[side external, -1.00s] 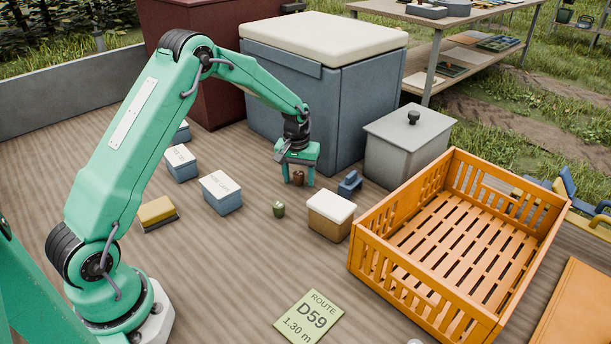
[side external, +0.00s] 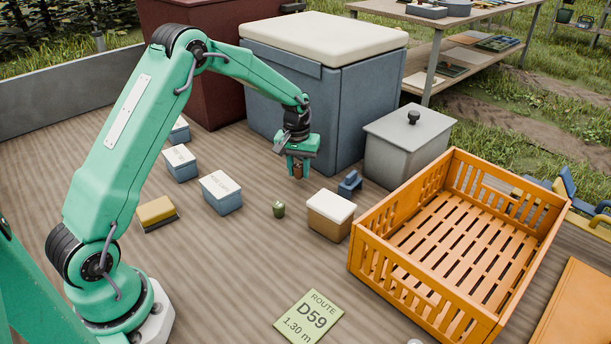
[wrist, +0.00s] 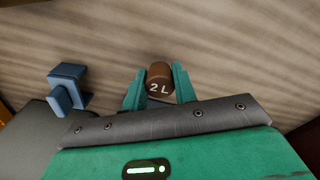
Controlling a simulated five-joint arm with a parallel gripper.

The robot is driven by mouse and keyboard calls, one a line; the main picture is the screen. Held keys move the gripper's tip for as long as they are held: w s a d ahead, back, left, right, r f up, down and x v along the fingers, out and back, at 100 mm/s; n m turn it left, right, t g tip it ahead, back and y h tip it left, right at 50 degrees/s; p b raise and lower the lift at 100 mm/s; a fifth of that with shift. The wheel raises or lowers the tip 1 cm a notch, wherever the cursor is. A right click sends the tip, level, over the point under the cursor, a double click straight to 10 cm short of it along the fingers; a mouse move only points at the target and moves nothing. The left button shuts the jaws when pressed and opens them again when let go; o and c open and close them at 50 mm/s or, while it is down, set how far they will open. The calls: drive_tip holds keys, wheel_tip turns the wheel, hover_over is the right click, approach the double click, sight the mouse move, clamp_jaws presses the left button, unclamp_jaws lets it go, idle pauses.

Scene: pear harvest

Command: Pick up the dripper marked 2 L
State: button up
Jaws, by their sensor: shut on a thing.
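The dripper marked 2 L (wrist: 160,78) is a small brown piece with white lettering in the wrist view. It sits between the two green fingers of my gripper (wrist: 158,88), which are shut on it. In the side view the dripper (side external: 297,171) shows as a small brown shape between the fingertips of my gripper (side external: 298,173). The gripper points down above the wooden deck, in front of the large grey-blue chest. I cannot tell exactly how far the dripper is from the deck.
A blue clip-like block (side external: 350,183) stands to the right; it also shows in the wrist view (wrist: 68,88). A small green dripper (side external: 279,209) and a white-topped box (side external: 331,215) stand in front. An orange crate (side external: 430,318) is at right. Several small boxes stand left. The front deck is mostly clear.

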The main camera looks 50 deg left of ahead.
drive_tip(key=shift+r, duration=0.85)
drive_tip(key=s+d+r, duration=0.4)
drive_tip(key=d+r, duration=0.2)
drive_tip(key=d, duration=0.5)
drive_tip(key=shift+r, duration=0.4)
drive_tip(key=shift+r, duration=0.15)
